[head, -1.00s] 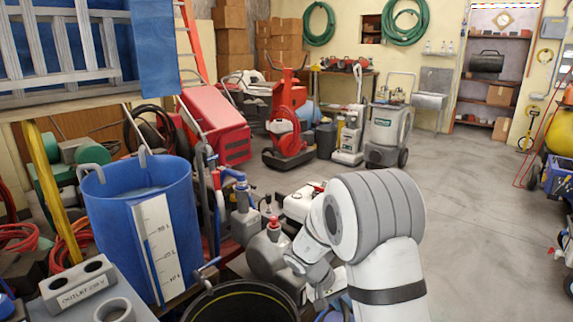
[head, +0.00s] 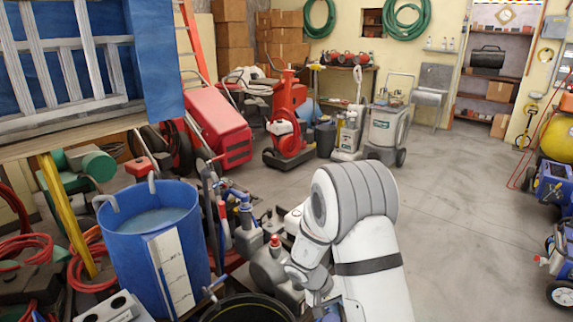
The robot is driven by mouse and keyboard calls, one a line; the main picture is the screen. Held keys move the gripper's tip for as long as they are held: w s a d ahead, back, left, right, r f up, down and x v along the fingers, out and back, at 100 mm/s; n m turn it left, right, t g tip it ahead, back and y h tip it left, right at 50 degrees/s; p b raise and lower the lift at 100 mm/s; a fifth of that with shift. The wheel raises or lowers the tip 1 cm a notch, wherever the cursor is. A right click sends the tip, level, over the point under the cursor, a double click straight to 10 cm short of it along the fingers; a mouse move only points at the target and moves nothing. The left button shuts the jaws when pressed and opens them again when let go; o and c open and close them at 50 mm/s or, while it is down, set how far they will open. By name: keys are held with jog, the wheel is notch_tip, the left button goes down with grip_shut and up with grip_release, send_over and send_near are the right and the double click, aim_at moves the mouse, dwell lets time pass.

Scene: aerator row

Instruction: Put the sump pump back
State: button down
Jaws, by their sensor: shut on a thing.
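My arm (head: 352,210) stands at the bottom centre, bent at a grey-ribbed elbow, with its wrist (head: 305,272) turned down. My gripper's fingers do not show; they are hidden behind the arm or below the picture edge. A small blue part (head: 328,313) shows at the lower edge beside the arm; I cannot tell what it is. I cannot make out the sump pump for certain. A blue tank (head: 128,260) with a white scale strip stands at the left, holding water. A black tub (head: 213,309) with a yellow ring inside is cut off at the bottom, left of my wrist.
Grey canisters with red caps (head: 268,262) crowd around my wrist. Red and grey floor machines (head: 288,130) line the back. Blue wheeled units (head: 553,183) stand at the right. Floor (head: 455,210) right of my arm is clear.

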jog(key=r+p, duration=0.3)
jog(key=shift+s+r, duration=0.1)
jog(key=shift+s, duration=0.2)
jog(key=shift+p, duration=0.3)
jog(key=shift+s, duration=0.1)
